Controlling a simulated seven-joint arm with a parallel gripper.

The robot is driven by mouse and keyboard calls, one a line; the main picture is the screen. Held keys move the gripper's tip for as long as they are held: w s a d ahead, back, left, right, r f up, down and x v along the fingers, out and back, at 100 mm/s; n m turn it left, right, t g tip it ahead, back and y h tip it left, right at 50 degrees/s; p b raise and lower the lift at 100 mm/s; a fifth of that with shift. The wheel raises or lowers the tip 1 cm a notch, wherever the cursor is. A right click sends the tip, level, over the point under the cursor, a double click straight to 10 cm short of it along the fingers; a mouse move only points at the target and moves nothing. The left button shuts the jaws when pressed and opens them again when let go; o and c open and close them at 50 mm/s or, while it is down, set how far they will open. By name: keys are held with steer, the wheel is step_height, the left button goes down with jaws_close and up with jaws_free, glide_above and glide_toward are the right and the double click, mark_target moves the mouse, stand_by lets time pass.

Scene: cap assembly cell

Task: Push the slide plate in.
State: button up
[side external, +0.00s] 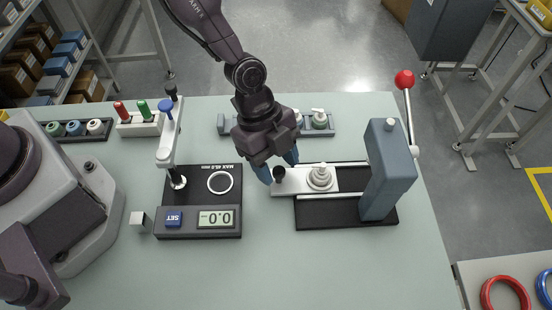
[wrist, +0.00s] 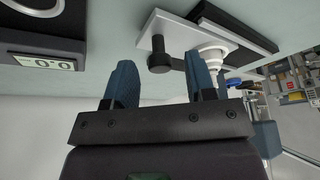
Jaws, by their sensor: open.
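The slide plate (side external: 294,184) is a pale metal plate on the dark press base (side external: 340,215), sticking out left of the press column (side external: 388,165). A black knob (side external: 279,174) stands at its left end, and a white stepped round piece (side external: 320,178) sits on its right part. My gripper (side external: 280,171) is at the knob end, with its blue fingers apart. In the wrist view the knob (wrist: 160,63) appears between the two open fingers; I cannot tell whether either finger touches it. The plate (wrist: 153,32) shows there too, partly hidden by the knob.
A gauge with a display (side external: 215,218) stands left of the press, with a small grey cube (side external: 138,220) beside it. A rack of capped parts (side external: 319,120) lies behind my gripper. The red-knobbed lever (side external: 404,80) rises at the press. The front table is clear.

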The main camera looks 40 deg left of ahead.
mark_target(332, 181)
steer(key=shift+c, duration=0.2)
jaws_close()
steer(key=w+d, duration=0.6)
steer(key=shift+w+d, duration=0.2)
steer(key=shift+w, duration=0.05)
steer(key=shift+o, duration=0.2)
jaws_free()
steer(key=shift+a+r, duration=0.1)
steer(key=shift+r, duration=0.05)
steer(key=v, duration=1.2)
steer(key=shift+a+r, duration=0.15)
steer(key=shift+r, duration=0.2)
